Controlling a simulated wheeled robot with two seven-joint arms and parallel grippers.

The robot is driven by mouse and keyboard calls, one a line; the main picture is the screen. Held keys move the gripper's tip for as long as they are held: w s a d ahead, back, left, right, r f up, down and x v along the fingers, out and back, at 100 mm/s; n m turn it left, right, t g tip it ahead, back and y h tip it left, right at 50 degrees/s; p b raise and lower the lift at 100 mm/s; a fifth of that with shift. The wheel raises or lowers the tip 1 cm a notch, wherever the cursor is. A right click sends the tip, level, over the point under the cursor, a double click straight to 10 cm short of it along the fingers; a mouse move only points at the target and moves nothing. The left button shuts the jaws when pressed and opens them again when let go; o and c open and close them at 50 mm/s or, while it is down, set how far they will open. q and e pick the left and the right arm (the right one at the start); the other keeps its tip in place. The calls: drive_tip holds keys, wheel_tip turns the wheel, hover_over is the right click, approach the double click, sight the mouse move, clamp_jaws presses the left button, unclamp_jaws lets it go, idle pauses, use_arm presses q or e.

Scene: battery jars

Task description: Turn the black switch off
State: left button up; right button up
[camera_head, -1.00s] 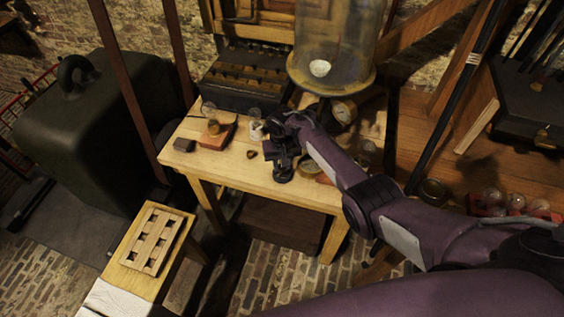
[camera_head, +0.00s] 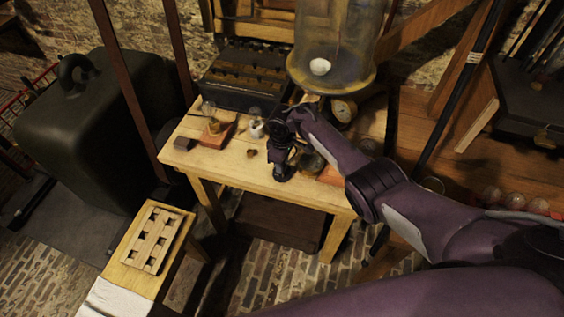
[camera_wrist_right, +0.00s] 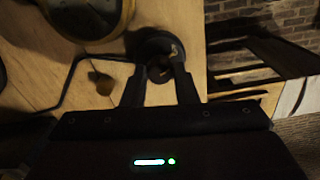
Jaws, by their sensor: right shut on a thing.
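The black switch (camera_head: 283,172) stands at the front edge of the wooden table, partly hidden by my right gripper (camera_head: 289,157). In the right wrist view the switch shows as a round black base (camera_wrist_right: 153,43) with a small brass-coloured part. The fingers of my right gripper (camera_wrist_right: 160,80) point at it and are closed on its dark middle part. How far the switch is turned is not clear. My left gripper is not in view.
A large glass bell jar (camera_head: 335,45) stands behind. A slotted wooden rack (camera_head: 153,240) lies at lower left.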

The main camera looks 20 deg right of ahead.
drive_tip(key=shift+n+b, duration=0.35)
drive_tip(key=shift+n, duration=1.55)
drive_tip(key=o, duration=1)
wheel_tip(320, 180, up, 8)
drive_tip(key=shift+f+p, duration=0.1)
drive_tip(key=shift+p, duration=0.8)
